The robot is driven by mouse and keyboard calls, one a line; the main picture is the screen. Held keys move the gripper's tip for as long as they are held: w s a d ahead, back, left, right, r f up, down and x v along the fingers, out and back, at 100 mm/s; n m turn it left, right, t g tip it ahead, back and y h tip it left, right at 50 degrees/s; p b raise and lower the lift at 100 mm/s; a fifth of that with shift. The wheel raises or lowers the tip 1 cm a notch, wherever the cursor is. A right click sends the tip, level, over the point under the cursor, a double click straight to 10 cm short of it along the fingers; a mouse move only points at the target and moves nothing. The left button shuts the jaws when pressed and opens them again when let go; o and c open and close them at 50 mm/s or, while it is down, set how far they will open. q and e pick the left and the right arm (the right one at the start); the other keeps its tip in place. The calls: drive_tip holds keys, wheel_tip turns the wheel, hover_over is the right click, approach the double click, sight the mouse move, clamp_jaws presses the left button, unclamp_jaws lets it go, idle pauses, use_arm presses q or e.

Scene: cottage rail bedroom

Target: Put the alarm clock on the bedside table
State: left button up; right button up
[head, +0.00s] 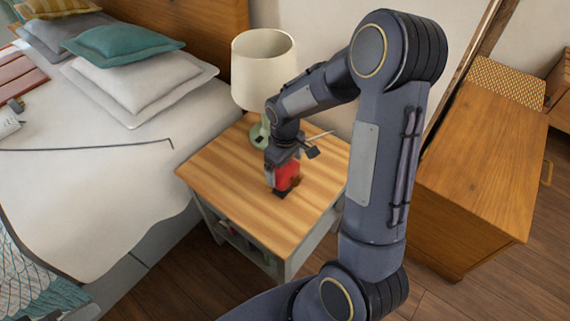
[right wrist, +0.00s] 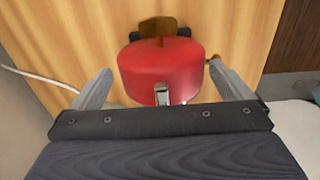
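The alarm clock (head: 287,175) is red with dark parts at its foot. It rests on the wooden top of the bedside table (head: 235,170), near the middle. My right gripper (head: 283,168) points down over it. In the right wrist view, the clock (right wrist: 160,70) sits between the two spread fingers of my right gripper (right wrist: 160,72), with a narrow gap showing on each side. A brown-gold part shows beyond the red body. The clock's face is not visible. My left gripper is not in view.
A lamp (head: 263,75) with a cream shade and green base stands at the back of the table, close to my right arm. The bed (head: 100,190) is at the left, with pillows and a thin dark rod. A wooden cabinet (head: 480,150) stands at the right.

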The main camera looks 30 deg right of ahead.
drive_tip(key=shift+r, duration=0.25)
wheel_tip(320, 180, up, 10)
drive_tip(key=shift+r+p, duration=0.25)
drive_tip(key=shift+p, duration=0.85)
drive_tip(key=s+a+r+m+t+y, duration=0.2)
drive_tip(key=s+a+r, duration=0.2)
drive_tip(key=s, duration=0.5)
drive_tip(key=s+a+r+m+t+y, duration=0.1)
drive_tip(key=s+a+r+m+t, duration=0.2)
drive_tip(key=s, duration=0.7)
drive_tip(key=shift+a+r+m+t+y, duration=0.3)
drive_tip(key=shift+a+r+y, duration=0.15)
drive_tip(key=shift+a, duration=0.35)
wheel_tip(320, 180, up, 11)
drive_tip(key=p, duration=1)
drive_tip(key=shift+f+p, duration=0.15)
drive_tip(key=shift+p, duration=0.2)
